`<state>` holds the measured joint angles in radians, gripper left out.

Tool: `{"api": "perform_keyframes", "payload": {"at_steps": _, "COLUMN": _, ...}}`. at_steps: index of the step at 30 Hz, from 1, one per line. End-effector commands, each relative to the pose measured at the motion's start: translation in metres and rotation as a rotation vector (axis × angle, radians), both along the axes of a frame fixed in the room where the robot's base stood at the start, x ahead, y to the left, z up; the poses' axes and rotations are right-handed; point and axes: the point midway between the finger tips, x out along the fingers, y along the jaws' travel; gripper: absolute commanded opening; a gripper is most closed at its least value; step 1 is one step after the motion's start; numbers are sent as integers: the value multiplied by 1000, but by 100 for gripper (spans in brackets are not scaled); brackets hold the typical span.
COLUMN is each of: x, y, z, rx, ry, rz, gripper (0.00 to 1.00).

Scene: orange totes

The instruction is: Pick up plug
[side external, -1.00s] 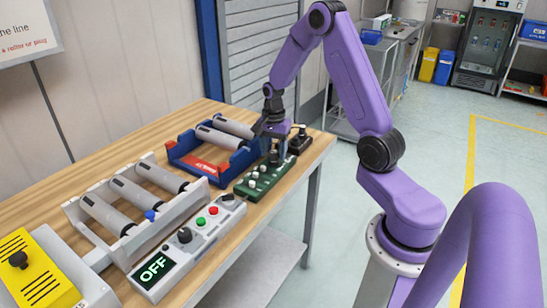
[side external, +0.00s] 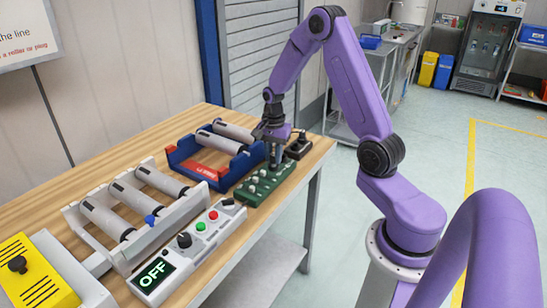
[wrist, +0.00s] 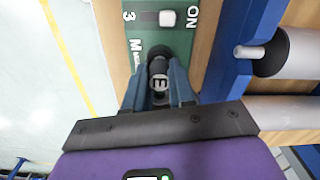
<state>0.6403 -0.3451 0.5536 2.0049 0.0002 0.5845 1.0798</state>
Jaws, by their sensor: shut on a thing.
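The plug (wrist: 158,82) is a dark, round piece with a pale letter mark on its end, seen in the wrist view. My gripper (wrist: 157,98) is shut on it, with one grey-blue finger on each side. In the side view my gripper (side external: 272,150) points down over the green board (side external: 257,190), which has several white knobs. The board (wrist: 146,42) also shows in the wrist view under the plug, with white lettering and a switch. The plug's lower end is hidden, so I cannot tell whether it touches the board.
A blue tray (side external: 178,158) with rollers stands left of the board. A grey control box (side external: 214,228) reading OFF, a roller rack (side external: 128,256) and a yellow box (side external: 37,272) stand nearer. The table's right edge is close.

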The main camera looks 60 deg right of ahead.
Motion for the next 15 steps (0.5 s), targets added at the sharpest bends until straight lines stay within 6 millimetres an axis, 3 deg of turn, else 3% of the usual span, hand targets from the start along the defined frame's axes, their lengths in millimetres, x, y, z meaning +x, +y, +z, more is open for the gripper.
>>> {"api": "perform_keyframes", "payload": {"at_steps": 5, "x": 1, "y": 0, "z": 24, "rx": -2, "ry": -6, "rz": 0, "gripper": 0}}
{"api": "perform_keyframes", "payload": {"at_steps": 15, "x": -39, "y": 17, "z": 76, "rx": -3, "ry": -8, "rz": 1, "gripper": 0}}
